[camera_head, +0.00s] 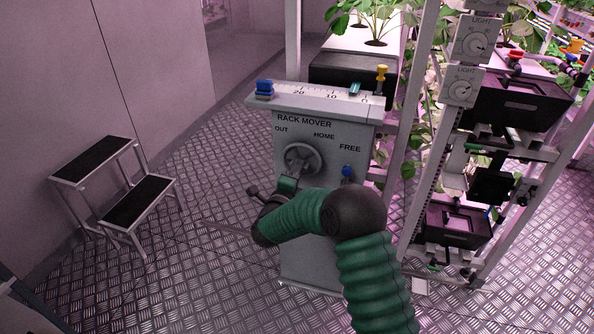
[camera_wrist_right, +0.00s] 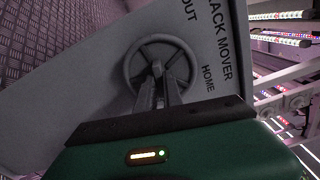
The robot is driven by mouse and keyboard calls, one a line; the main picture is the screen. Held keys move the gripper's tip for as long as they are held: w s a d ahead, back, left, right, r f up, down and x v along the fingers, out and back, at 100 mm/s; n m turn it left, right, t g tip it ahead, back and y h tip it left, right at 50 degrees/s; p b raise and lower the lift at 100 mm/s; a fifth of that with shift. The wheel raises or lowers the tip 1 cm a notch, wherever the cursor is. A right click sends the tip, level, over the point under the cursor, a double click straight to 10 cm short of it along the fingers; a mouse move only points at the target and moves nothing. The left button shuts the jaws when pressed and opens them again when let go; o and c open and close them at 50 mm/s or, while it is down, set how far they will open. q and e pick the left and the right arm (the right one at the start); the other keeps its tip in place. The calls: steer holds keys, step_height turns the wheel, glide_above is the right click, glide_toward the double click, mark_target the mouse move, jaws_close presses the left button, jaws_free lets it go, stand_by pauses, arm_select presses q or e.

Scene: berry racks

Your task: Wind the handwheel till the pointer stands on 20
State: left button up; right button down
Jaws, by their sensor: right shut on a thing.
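The grey handwheel (camera_head: 303,158) is on the front of the rack mover box (camera_head: 318,240), between the words OUT and HOME. My right gripper (camera_head: 288,184) reaches it from below. In the right wrist view, the fingers of my right gripper (camera_wrist_right: 158,88) are shut at the middle of the handwheel (camera_wrist_right: 134,62); the exact part held is hard to tell. On top of the box is a white scale (camera_head: 316,95) marked 20, 10 and 0 from left to right. A teal piece, seemingly the pointer (camera_head: 355,89), stands between 10 and 0, nearer 0. My left gripper is out of view.
A blue knob (camera_head: 346,171) sits below the word FREE. Plant racks (camera_head: 410,150) rise behind and right.

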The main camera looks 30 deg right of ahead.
steer(key=shift+f+n, duration=0.15)
steer(key=shift+n, duration=0.25)
steer(key=n+p, duration=0.5)
steer(key=n, duration=0.6)
steer(key=n+p, duration=0.5)
steer(key=n, duration=0.6)
steer(key=n+p, duration=0.5)
steer(key=n, duration=0.6)
steer(key=shift+s+a+f+p, duration=0.1)
steer(key=shift+a+f+p, duration=0.05)
steer(key=shift+f+p, duration=0.15)
